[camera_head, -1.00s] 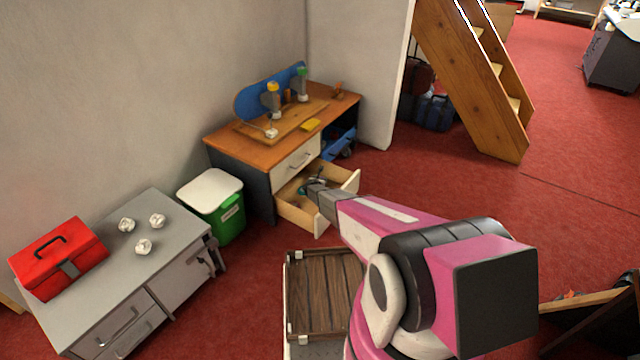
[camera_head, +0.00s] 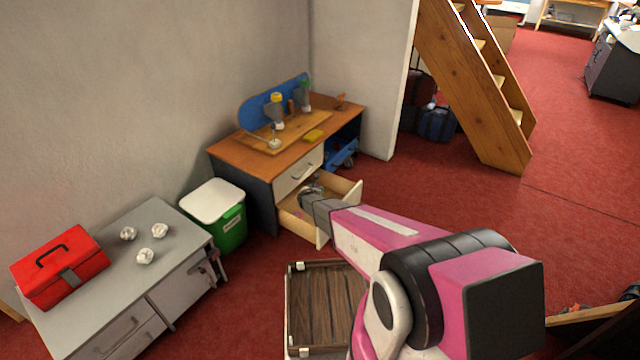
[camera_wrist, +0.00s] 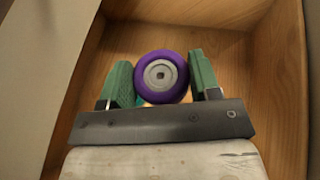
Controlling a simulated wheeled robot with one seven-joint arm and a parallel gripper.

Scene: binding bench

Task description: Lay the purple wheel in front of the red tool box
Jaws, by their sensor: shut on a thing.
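The purple wheel (camera_wrist: 162,77) has a grey hub and sits between the two green fingers of my gripper (camera_wrist: 161,82) in the wrist view. My gripper is shut on it, inside the open wooden drawer (camera_wrist: 219,43). In the head view my gripper (camera_head: 310,190) reaches into the same drawer (camera_head: 349,196) of the wooden bench, and the wheel is too small to make out there. The red tool box (camera_head: 60,266) stands upright on the grey cabinet (camera_head: 154,216) at the left, with its dark latch facing the lower right.
Several crumpled white balls (camera_head: 146,256) lie right of the tool box on the cabinet. A green bin with a white lid (camera_head: 213,200) stands between cabinet and bench (camera_head: 234,150). A wooden-topped crate (camera_head: 325,300) is in front.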

